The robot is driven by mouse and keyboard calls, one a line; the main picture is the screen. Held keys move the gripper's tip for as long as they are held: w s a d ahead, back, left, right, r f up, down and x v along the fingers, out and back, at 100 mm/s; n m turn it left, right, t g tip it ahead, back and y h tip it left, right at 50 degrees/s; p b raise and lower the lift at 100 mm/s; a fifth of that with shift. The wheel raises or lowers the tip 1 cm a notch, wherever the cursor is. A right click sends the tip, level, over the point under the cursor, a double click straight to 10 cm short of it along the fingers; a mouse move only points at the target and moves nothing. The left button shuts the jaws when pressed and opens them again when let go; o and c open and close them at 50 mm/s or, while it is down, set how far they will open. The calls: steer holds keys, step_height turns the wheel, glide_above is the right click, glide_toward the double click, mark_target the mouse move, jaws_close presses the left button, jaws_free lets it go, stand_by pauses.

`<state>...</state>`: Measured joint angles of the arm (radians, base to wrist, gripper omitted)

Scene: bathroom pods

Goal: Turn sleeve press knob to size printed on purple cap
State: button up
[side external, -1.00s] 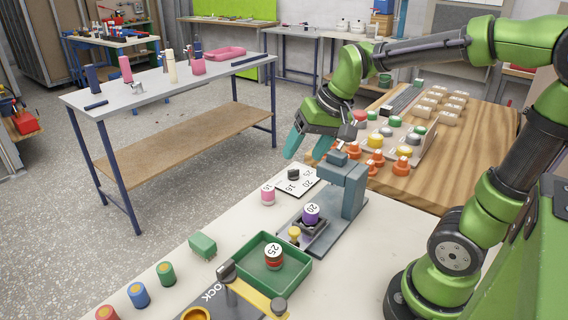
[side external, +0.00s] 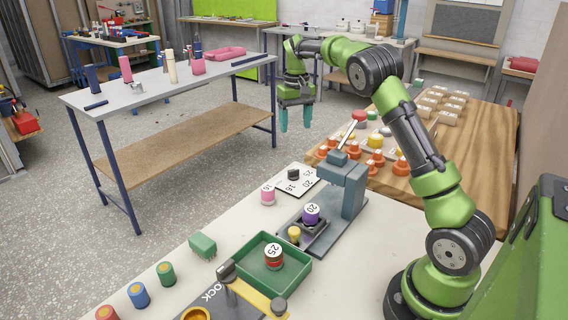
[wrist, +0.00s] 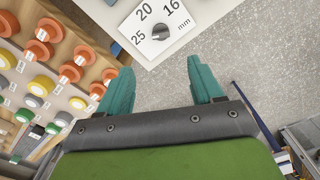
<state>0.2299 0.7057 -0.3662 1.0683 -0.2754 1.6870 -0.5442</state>
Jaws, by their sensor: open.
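The sleeve press knob (side external: 293,174) is a small dark knob on a white dial plate (side external: 309,184) marked 16, 20 and 25. The wrist view also shows the knob (wrist: 160,31) with 25 on its left, 20 above and 16 at its upper right; I cannot tell which number it points to. The purple cap (side external: 311,211), printed 20, sits upright in a dark holder at the grey press (side external: 346,188). My gripper (side external: 296,122) hangs in the air beyond the dial, fingers down. In the wrist view my gripper (wrist: 162,88) is open and empty, apart from the knob.
The press lever (side external: 349,130) rises near the dial. A pink capped piece (side external: 268,194) stands left of the dial. A green tray (side external: 252,267) holds a piece marked 25. A wooden table (side external: 460,160) with orange, yellow and white parts lies right.

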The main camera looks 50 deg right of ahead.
mark_target(292, 170)
step_height(292, 170, down, 16)
steer(key=shift+r, duration=0.2)
steer(key=c, duration=1.1)
steer(key=shift+o, duration=0.2)
steer(key=shift+m, duration=0.4)
steer(key=m, duration=0.5)
steer(key=shift+w+a+r+m, duration=0.1)
steer(key=shift+w+a+m, duration=0.05)
steer(key=shift+m, duration=0.15)
steer(key=m, duration=0.5)
steer(key=shift+w, duration=0.1)
steer(key=shift+m, duration=0.3)
